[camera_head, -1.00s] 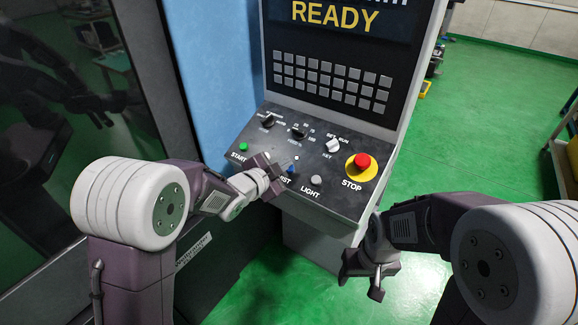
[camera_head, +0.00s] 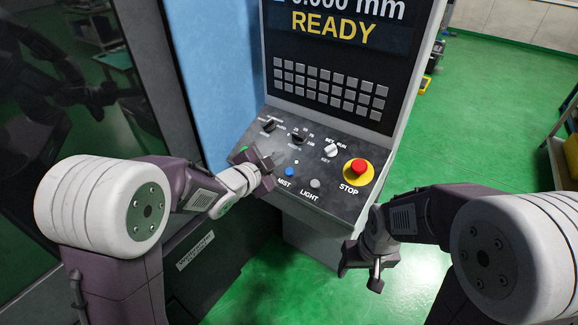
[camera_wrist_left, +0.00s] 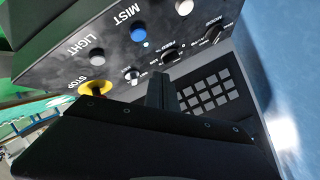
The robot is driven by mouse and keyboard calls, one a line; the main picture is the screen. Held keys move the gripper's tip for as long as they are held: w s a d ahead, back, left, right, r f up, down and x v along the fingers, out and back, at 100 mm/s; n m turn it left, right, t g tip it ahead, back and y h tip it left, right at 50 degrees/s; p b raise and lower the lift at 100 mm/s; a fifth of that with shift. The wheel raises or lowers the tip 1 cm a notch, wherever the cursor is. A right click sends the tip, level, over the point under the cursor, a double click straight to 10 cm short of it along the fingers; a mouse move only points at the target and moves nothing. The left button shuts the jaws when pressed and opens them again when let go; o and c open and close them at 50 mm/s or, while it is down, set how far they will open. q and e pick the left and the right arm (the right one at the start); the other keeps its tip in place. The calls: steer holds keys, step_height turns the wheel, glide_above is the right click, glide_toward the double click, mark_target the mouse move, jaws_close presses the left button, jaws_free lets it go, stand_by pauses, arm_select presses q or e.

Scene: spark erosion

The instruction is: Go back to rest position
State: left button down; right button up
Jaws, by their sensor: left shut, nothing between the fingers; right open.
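My left gripper (camera_head: 268,163) is shut and empty in the head view, near the front left of the control panel (camera_head: 325,188). It hides part of the panel around the green START button (camera_head: 243,151). In the left wrist view its dark shut fingers (camera_wrist_left: 161,92) point at the panel face, with the blue MIST button (camera_wrist_left: 138,34) beyond them. My right gripper (camera_head: 378,268) is open and empty, low in front of the panel's right side, and points down.
The red STOP button (camera_head: 359,167) on its yellow base, the grey LIGHT button (camera_head: 315,183) and several knobs sit on the panel. The screen (camera_head: 335,25) reads READY. A dark machine door (camera_head: 75,90) stands at the left.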

arm_select(q)
steer(key=shift+f, duration=0.1)
steer(key=s+a+f+n+g+y, duration=0.1)
steer(key=s+a+f+n+y, duration=0.25)
steer(key=a, duration=0.35)
steer(key=s+a+f+n+g+y, duration=0.1)
steer(key=s+a+f+n+y, duration=0.2)
steer(key=a, duration=0.4)
steer(key=s+a+f+n+g, duration=0.1)
steer(key=s+f+n+g, duration=0.3)
steer(key=s, duration=0.5)
steer(key=s+a+f+n+g, duration=0.1)
steer(key=s+f+n+g, duration=0.3)
steer(key=s, duration=0.5)
steer(key=shift+a+n+g+y, duration=0.25)
steer(key=shift+n+g+y, duration=0.1)
steer(key=shift+g+y, duration=0.1)
